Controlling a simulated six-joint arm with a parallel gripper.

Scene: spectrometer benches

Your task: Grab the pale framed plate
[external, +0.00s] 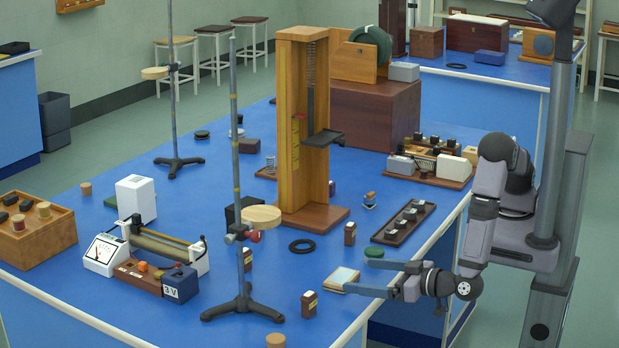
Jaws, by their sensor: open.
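The pale framed plate (341,279) lies flat on the blue bench top near its front right edge. It has a light face and a thin tan frame. My gripper (355,276) reaches in from the right, with its two fingers spread apart and pointing left. The fingertips are close to the plate's right side in the picture. I cannot tell how high they are above the bench or whether they touch the plate. Nothing is held between the fingers.
A green disc (374,252) and black ring (302,246) lie behind. A retort stand (242,303) rises to the left. A long dark tray (403,222) lies further back.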

